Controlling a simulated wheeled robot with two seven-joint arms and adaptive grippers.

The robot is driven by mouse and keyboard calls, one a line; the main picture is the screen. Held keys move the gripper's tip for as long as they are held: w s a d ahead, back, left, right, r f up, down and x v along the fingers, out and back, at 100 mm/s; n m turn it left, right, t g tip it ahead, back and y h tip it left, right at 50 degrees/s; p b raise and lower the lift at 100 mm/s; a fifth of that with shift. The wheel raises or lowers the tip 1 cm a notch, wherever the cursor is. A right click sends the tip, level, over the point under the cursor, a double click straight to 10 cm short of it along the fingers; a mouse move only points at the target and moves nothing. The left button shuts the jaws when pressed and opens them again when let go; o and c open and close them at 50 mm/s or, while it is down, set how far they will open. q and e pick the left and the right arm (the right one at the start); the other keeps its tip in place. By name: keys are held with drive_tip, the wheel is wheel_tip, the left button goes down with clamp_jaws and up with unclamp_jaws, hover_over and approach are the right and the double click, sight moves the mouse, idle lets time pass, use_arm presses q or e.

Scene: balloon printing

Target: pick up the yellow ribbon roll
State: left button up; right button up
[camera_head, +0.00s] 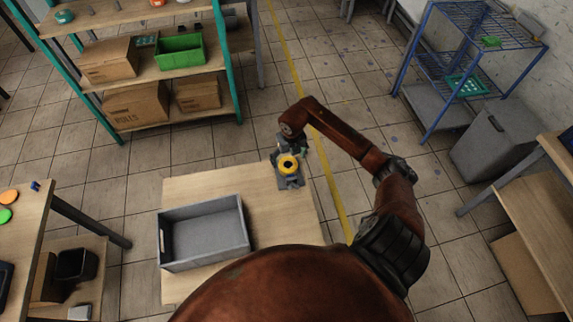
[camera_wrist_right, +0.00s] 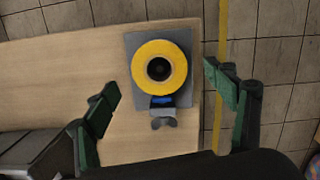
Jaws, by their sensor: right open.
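The yellow ribbon roll (camera_head: 288,164) sits on a grey holder (camera_head: 291,182) at the far right corner of the wooden table (camera_head: 190,187). It is a yellow ring with a dark centre in the right wrist view (camera_wrist_right: 159,69). The holder (camera_wrist_right: 133,44) has a blue part and a grey knob at its near side. My right gripper (camera_wrist_right: 160,88) is open, with its green-padded fingers on either side of the roll, apart from it. In the head view, the gripper is small and partly hidden by its own arm. My left gripper is not in view.
A grey open tray (camera_head: 203,233) stands empty on the table left of the holder. A shelf with cardboard boxes (camera_head: 136,106) and a green bin (camera_head: 180,52) stands behind. A blue wire rack (camera_head: 470,65) stands at the right.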

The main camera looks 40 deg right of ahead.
sight(288, 166)
drive_tip(key=shift+w+a+f, duration=0.15)
drive_tip(key=shift+f, duration=0.4)
drive_tip(key=shift+w+a+f, duration=0.1)
drive_tip(key=shift+f, duration=0.4)
wheel_tip(288, 166, down, 2)
drive_tip(key=shift+d+f, duration=0.15)
drive_tip(key=shift+f, duration=0.45)
drive_tip(key=shift+d+f, duration=0.1)
drive_tip(key=shift+f, duration=0.15)
drive_tip(key=shift+c, duration=1.3)
drive_tip(key=c, duration=1)
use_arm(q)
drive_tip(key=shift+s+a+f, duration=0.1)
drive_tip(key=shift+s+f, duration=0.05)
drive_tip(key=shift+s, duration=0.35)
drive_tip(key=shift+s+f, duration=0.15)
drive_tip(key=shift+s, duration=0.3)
use_arm(e)
drive_tip(key=shift+c, duration=0.2)
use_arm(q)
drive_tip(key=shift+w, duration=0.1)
use_arm(e)
drive_tip(key=shift+r, duration=0.1)
